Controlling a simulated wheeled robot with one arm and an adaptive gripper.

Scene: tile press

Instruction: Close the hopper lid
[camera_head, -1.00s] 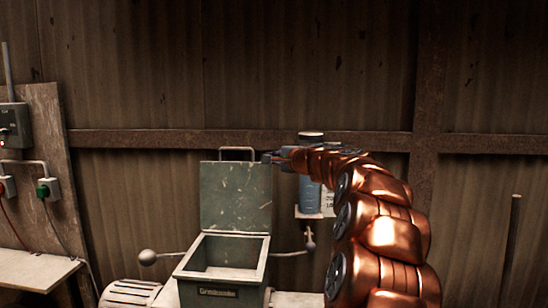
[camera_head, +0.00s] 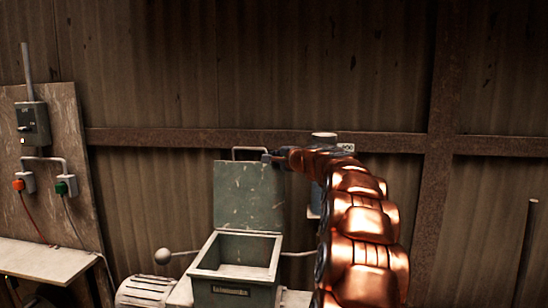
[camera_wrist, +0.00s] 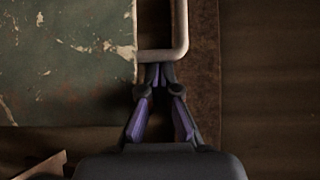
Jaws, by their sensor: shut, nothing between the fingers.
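The hopper lid (camera_head: 248,195) is a worn green-grey panel standing upright, open, at the back of the hopper (camera_head: 235,270). A pale wire handle (camera_head: 262,149) sticks up from its top edge. My gripper (camera_head: 268,157) is at the lid's upper right corner, by the right end of the handle. In the wrist view the lid (camera_wrist: 65,60) fills the upper left, and the handle (camera_wrist: 181,35) ends right at my fingertips (camera_wrist: 158,72). The fingers are shut with nothing between them. I cannot tell whether they touch the handle.
A ball-ended lever (camera_head: 163,256) sticks out left of the hopper. A blue container on the wall behind is mostly hidden by my arm. A switch board (camera_head: 55,160) and a pale bench (camera_head: 45,260) stand at the left. The space above the hopper opening is clear.

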